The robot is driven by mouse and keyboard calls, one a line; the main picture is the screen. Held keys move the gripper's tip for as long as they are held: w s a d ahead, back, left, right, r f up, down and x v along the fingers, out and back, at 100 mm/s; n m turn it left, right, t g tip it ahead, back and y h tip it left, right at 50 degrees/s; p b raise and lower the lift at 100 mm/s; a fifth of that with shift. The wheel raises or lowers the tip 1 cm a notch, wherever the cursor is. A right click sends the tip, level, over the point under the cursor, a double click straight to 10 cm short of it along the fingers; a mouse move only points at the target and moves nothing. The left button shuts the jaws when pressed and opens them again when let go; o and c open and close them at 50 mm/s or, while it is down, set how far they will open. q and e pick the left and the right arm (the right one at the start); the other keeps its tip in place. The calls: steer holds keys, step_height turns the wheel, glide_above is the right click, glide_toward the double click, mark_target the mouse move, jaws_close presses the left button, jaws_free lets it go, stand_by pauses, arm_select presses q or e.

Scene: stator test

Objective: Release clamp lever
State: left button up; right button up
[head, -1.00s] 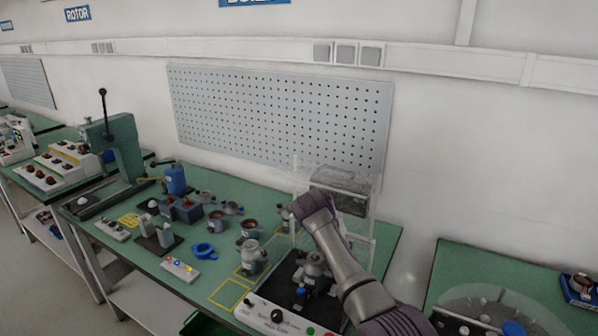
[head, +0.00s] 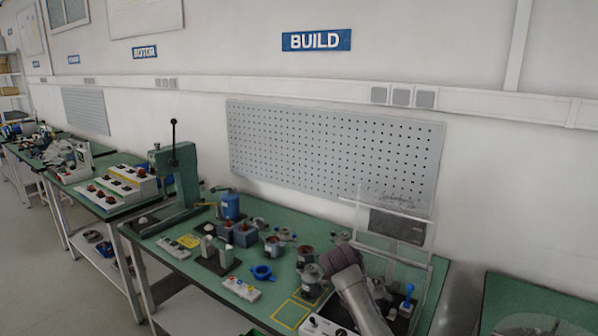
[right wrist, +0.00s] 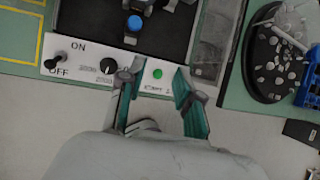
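In the head view a lever with a blue handle (head: 409,289) stands upright beside my right arm, on the bench test unit. In the right wrist view a round blue knob (right wrist: 134,23) shows over the unit's black bed (right wrist: 105,28); I cannot tell whether it is the same lever. The white control panel (right wrist: 35,68) has an ON/OFF switch, a black dial and a green button (right wrist: 157,73). My right gripper (right wrist: 156,84) is open and empty over the panel's front edge, apart from the blue knob. In the head view my right arm hides part of the unit.
A clear guard (head: 398,228) stands raised behind the unit. Several parts, a blue ring (head: 262,272) and a small button box (head: 241,289) lie on the green bench to the left. A round dark tray (right wrist: 280,50) with small pieces lies to the right.

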steer(key=s+f+m, duration=0.1)
steer(key=f, duration=0.1)
steer(key=s+d+f+m, duration=0.1)
steer(key=s+f, duration=0.1)
steer(key=s+f+m+y, duration=0.1)
steer(key=f+m, duration=0.1)
steer(key=shift+s+d+f, duration=0.15)
steer(key=shift+d+f, duration=0.05)
steer(key=shift+f, duration=0.1)
steer(key=s+d+f+m+y, duration=0.1)
steer(key=s+f+m, duration=0.3)
steer(key=s, duration=0.3)
steer(key=s+d+f+m+y, duration=0.1)
steer(key=s+f+m, duration=0.3)
steer(key=s+m, duration=0.15)
steer(key=s+d+r+m+y, duration=0.1)
steer(key=s+r+m, duration=0.2)
steer(key=s+m, duration=0.7)
steer(key=s+r+m+y, duration=0.1)
steer(key=s+r+m, duration=0.25)
steer(key=s, duration=1.25)
step_height(320, 180, down, 28)
steer(key=s+g+b, duration=0.1)
steer(key=b, duration=0.1)
steer(key=s+d+f+g+b, duration=0.1)
steer(key=s+d+f, duration=0.2)
steer(key=s+f, duration=1.4)
steer(key=shift+f, duration=0.6)
